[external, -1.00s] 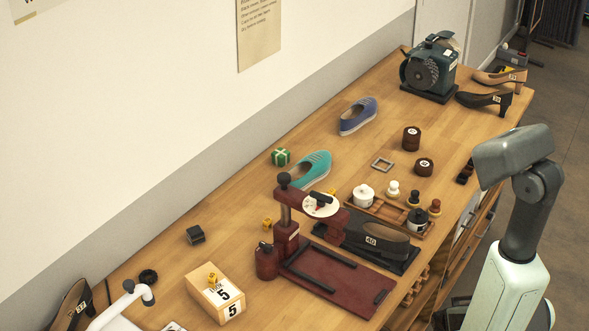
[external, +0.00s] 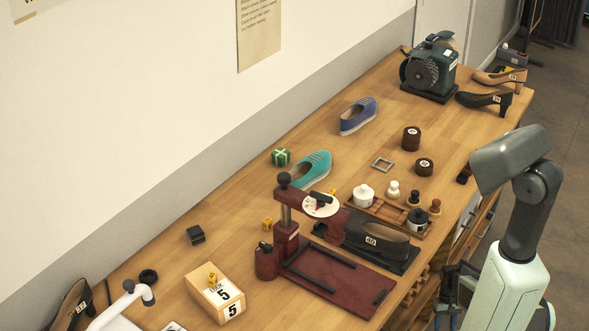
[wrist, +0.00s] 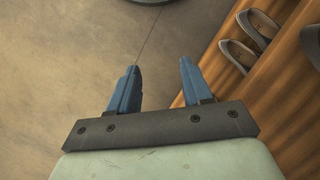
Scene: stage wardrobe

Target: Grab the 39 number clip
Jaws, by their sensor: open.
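Several shoes carry small number tags. A black heeled shoe (external: 484,99) at the far right end of the bench has a tag that may read 39, but it is too small to be sure. A tan heel (external: 497,77) beside it also has a tag. A dark shoe (external: 376,242) by the red press has a tag that looks like 40. I cannot single out a separate 39 clip. My gripper (wrist: 158,78) is open and empty, over the floor beside the bench; it shows partly behind my arm in the external view (external: 454,290).
A red press (external: 340,280) stands on the wooden bench (external: 225,235). A green grinder (external: 430,66) stands at the far end. In the wrist view, shoes (wrist: 239,55) lie on wooden shelving (wrist: 215,85) to the right; bare floor (wrist: 60,60) is to the left.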

